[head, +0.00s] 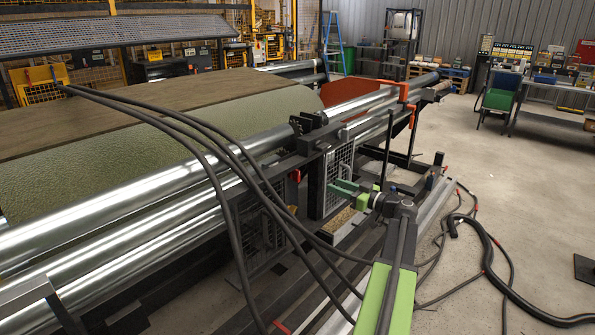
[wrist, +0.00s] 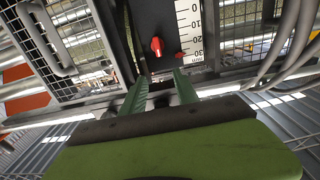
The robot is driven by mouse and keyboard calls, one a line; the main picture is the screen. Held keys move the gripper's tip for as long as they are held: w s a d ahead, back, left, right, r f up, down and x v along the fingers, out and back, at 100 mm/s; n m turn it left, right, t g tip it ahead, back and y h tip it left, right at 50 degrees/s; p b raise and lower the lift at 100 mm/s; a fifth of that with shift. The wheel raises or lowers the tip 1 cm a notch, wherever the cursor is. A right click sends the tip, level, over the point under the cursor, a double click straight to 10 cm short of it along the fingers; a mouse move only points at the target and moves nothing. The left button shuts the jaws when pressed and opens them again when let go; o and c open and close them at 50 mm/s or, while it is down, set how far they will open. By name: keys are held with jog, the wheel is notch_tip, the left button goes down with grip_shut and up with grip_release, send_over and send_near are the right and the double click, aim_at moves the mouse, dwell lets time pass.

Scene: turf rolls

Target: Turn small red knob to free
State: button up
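A red knob (wrist: 157,46) with a pale pointer mark sits on a dark upright panel in the wrist view. A smaller red part (wrist: 180,55) sits to its lower right, beside a white millimetre scale (wrist: 189,30); I cannot tell what it is. My gripper (wrist: 160,75) has two green fingers spread apart with nothing between them. Its tips show below the knob and apart from it. In the head view my gripper (head: 340,190) reaches left towards the machine frame. A red part (head: 295,176) shows on the frame there; I cannot tell whether it is the knob.
Wire mesh guards (wrist: 255,20) flank the panel. Grey hoses (wrist: 292,45) hang at its right. In the head view, black hoses (head: 215,160) drape across the steel rollers (head: 110,225) and past my arm. Cables (head: 490,255) lie on the floor at right.

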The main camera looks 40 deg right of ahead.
aim_at(299, 171)
jog(key=w, duration=0.5)
jog(key=w+a, duration=0.1)
jog(key=w, duration=1.1)
jog(key=shift+w+a, duration=0.1)
jog(key=shift+a, duration=0.15)
jog(key=shift+c, duration=0.5)
grip_shut()
